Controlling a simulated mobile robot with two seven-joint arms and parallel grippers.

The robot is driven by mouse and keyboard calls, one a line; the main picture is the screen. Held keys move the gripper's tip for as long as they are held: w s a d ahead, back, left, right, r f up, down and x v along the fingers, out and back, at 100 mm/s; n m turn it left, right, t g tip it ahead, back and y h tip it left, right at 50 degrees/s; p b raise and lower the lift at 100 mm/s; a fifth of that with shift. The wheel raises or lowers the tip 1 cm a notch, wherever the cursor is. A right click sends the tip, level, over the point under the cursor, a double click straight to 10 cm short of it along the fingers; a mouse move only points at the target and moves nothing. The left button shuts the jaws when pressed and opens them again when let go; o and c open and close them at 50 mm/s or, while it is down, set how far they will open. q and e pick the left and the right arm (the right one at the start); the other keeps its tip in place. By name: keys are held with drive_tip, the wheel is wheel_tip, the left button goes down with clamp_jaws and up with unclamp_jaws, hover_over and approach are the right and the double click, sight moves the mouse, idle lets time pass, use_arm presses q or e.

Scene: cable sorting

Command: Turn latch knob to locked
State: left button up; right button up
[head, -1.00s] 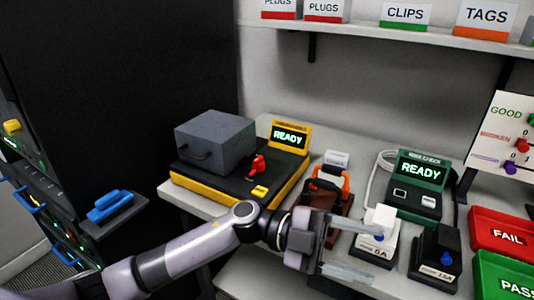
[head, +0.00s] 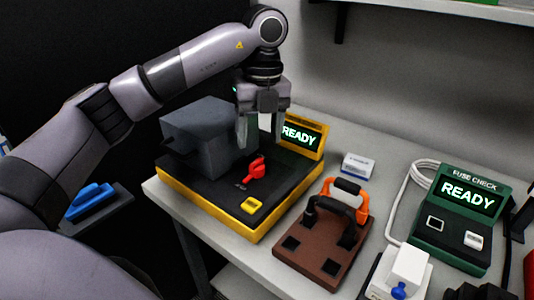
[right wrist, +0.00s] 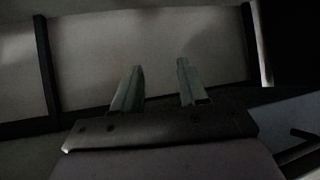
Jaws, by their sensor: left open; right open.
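The red latch knob (head: 254,170) stands on the black top of the yellow-edged tester (head: 214,211), just right of the grey box-shaped cover (head: 205,140). Its pointer shape slants; I cannot tell whether it is locked. My left gripper (head: 262,138) points down above and behind the knob, beside the cover's right side. Its fingers are apart with nothing between them, and they look clear of the knob. My right gripper (right wrist: 157,85) shows only in the right wrist view, open and empty.
The tester's screen (head: 300,136) reads READY, and a yellow button (head: 251,205) sits at its front. Right of it are a brown board (head: 318,250) with orange and black handles, a small white box (head: 358,164) and a green fuse checker (head: 458,225).

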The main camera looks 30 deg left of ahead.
sight(257, 161)
use_arm(q)
drive_tip(key=shift+s+f, duration=0.15)
drive_tip(key=shift+f, duration=0.3)
drive_tip(key=f, duration=0.6)
drive_tip(key=shift+s+a, duration=0.1)
drive_tip(key=shift+s, duration=0.1)
drive_tip(key=shift+c, duration=0.4)
drive_tip(key=shift+r, duration=0.1)
drive_tip(key=c, duration=0.9)
